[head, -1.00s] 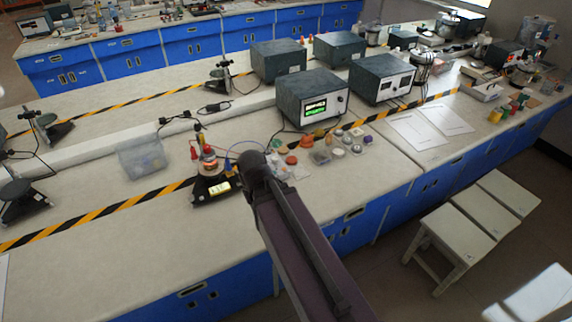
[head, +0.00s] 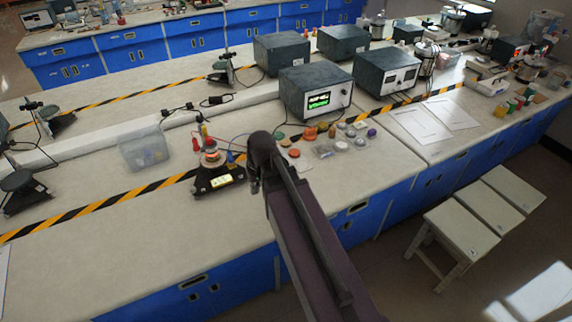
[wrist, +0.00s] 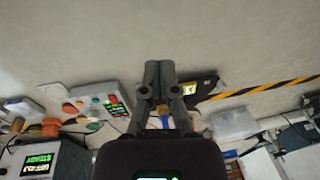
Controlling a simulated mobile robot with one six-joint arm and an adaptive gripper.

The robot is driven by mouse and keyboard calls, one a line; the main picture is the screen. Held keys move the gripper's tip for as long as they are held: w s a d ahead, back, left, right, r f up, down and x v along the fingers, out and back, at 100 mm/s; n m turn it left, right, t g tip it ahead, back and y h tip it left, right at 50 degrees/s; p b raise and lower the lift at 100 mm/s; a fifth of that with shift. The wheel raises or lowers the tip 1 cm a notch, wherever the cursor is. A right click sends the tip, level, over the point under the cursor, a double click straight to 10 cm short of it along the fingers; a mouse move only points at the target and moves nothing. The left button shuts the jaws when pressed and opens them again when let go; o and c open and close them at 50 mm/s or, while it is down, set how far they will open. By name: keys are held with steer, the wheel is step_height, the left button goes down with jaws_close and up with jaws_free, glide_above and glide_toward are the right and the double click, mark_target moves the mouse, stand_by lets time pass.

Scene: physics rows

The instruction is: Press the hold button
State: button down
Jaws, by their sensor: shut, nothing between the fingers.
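A black device with a lit yellow display (head: 221,181) stands on the near bench, with an orange-and-red round part on top. In the wrist view its display (wrist: 188,89) shows just right of my fingertips. A grey panel with red and green buttons and a small lit display (wrist: 97,106) lies left of my fingers in the wrist view. I cannot read which button is the hold button. My gripper (wrist: 159,68) is shut and empty, with the bare bench beyond its tips. In the head view my gripper (head: 254,186) hangs just right of the black device, partly hidden by my wrist.
A clear plastic bin (head: 143,150) stands left of the device. Several knobs and small parts (head: 345,138) and a dark instrument box with a green screen (head: 315,95) are to the right. A yellow-black stripe (head: 110,202) crosses the bench. The front left bench top is clear.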

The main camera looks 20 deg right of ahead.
steer(key=w+d+f+t+y+b, duration=0.25)
steer(key=w+d, duration=0.55)
steer(key=w, duration=0.4)
steer(key=r+m+t+y+b, duration=0.1)
steer(key=t+y+b, duration=0.1)
steer(key=t+b, duration=0.2)
glide_above(288, 162)
steer(key=shift+w+h, duration=0.2)
steer(key=shift+h, duration=0.05)
steer(key=shift+f, duration=0.1)
step_height(288, 162, down, 9)
steer(key=b, duration=0.8)
steer(key=shift+r, duration=0.2)
steer(key=shift+f+b, duration=0.2)
steer(key=shift+b, duration=0.3)
steer(key=shift+f, duration=0.25)
